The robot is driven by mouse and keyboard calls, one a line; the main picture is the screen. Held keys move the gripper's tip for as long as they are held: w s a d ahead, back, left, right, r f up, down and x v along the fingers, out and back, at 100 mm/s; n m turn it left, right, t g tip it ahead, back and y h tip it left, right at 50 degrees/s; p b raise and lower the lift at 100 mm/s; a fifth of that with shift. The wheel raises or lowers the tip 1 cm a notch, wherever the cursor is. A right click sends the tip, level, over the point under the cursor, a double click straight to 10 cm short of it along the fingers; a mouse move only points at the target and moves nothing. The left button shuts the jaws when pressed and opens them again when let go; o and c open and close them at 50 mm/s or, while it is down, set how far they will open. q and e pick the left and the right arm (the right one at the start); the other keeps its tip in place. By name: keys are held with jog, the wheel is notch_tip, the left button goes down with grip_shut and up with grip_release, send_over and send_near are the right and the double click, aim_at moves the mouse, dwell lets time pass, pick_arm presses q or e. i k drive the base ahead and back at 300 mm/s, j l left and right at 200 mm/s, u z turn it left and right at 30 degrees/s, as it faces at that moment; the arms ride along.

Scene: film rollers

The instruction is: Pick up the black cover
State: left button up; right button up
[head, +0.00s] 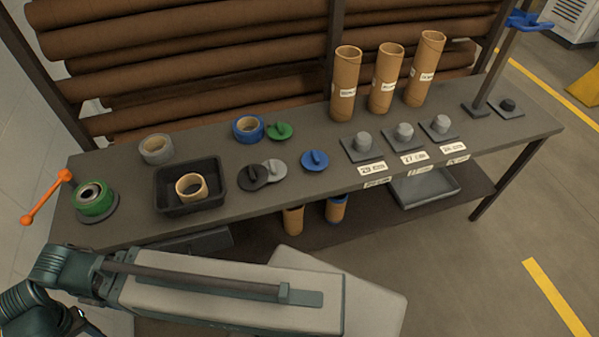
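The black cover (252,178) is a round flat disc with a raised grip on top. It lies on the grey workbench (330,195), just right of the black tray. A grey cover (275,171) lies close against its right side; I cannot tell whether they touch or overlap. A blue cover (315,161) lies further right and a green cover (280,130) lies behind. Part of my arm crosses the bottom left, in front of the bench. Neither of my grippers shows, and nothing is seen holding the black cover.
A black tray (161,199) holds a tan tape roll (191,187). A green roll (94,199) sits on a stand at the left end. Grey and blue tape rolls (248,129) lie behind. Three upright cardboard tubes (385,78) and three grey-knobbed plates (404,134) occupy the right part.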

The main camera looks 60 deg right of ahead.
aim_at(253, 177)
jog(key=l+z, duration=0.1)
jog(key=z, duration=0.3)
jog(key=l+z, duration=0.1)
jog(key=z, duration=0.3)
jog(key=l+z, duration=0.1)
jog(key=z, duration=0.3)
jog(key=l+z, duration=0.15)
jog(key=z, duration=0.25)
jog(key=k, duration=0.05)
